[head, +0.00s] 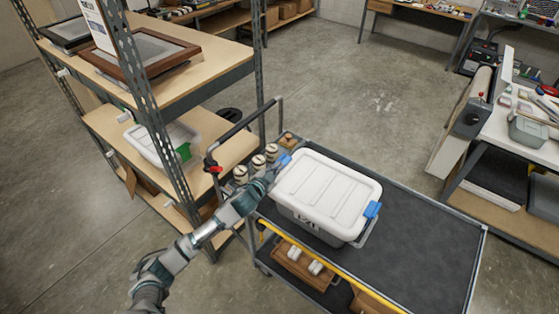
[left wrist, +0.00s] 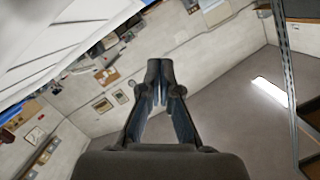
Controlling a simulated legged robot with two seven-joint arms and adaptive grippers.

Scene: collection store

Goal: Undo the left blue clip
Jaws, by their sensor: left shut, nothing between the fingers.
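A lidded storage box (head: 325,195) with a white lid stands on the dark top of a trolley. The left blue clip (head: 284,160) sits at the box's left end; my left gripper (head: 269,176) is right beside it and partly hides that end. I cannot tell whether they touch or whether the clip is fastened. A second blue clip (head: 372,209) is at the right end, beside a grey handle. In the left wrist view my left gripper (left wrist: 160,80) is shut and empty, with the pale lid (left wrist: 50,35) at upper left. My right gripper is not in view.
The trolley (head: 420,245) has bare top to the right of the box. Several small jars (head: 257,163) stand at its left end, near its raised handle (head: 245,125). A shelving rack (head: 165,130) stands close on the left. A workbench (head: 515,130) is at right.

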